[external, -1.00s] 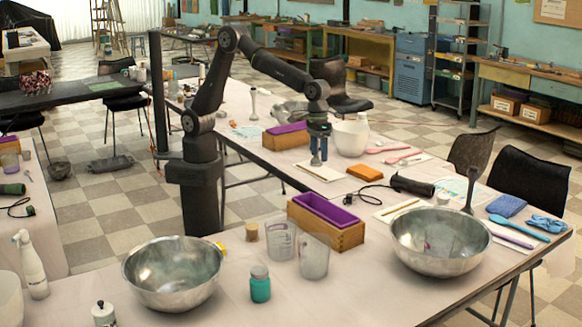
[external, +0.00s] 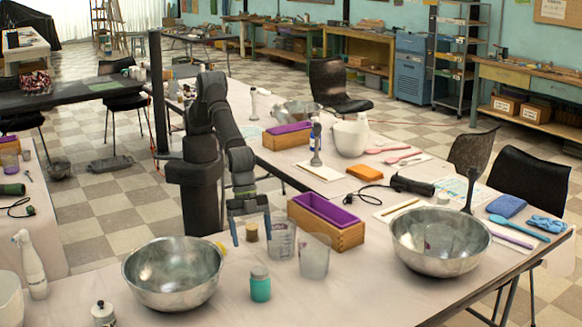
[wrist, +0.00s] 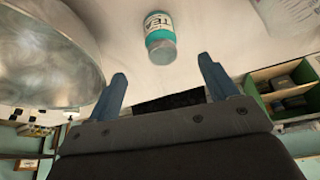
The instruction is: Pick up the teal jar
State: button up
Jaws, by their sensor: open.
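The teal jar (external: 260,284) stands upright on the near table, with a pale grey-green lid. In the wrist view the jar (wrist: 160,40) shows a label with "TEA" on it, beyond the fingertips and roughly between them. My gripper (external: 249,240) is open and empty, above the table and behind the jar in the external view. Its two blue fingers (wrist: 165,78) are spread wide in the wrist view. The jar is apart from both fingers.
A large metal bowl (external: 173,276) stands left of the jar. Another metal bowl (external: 440,242) is farther right. The table in front of the jar is clear.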

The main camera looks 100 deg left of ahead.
aim_at(260, 282)
jog(key=x, duration=0.9)
jog(key=shift+x, duration=2.6)
jog(key=shift+w+d+r, duration=0.1)
jog(key=shift+d, duration=0.05)
jog(key=c, duration=1.2)
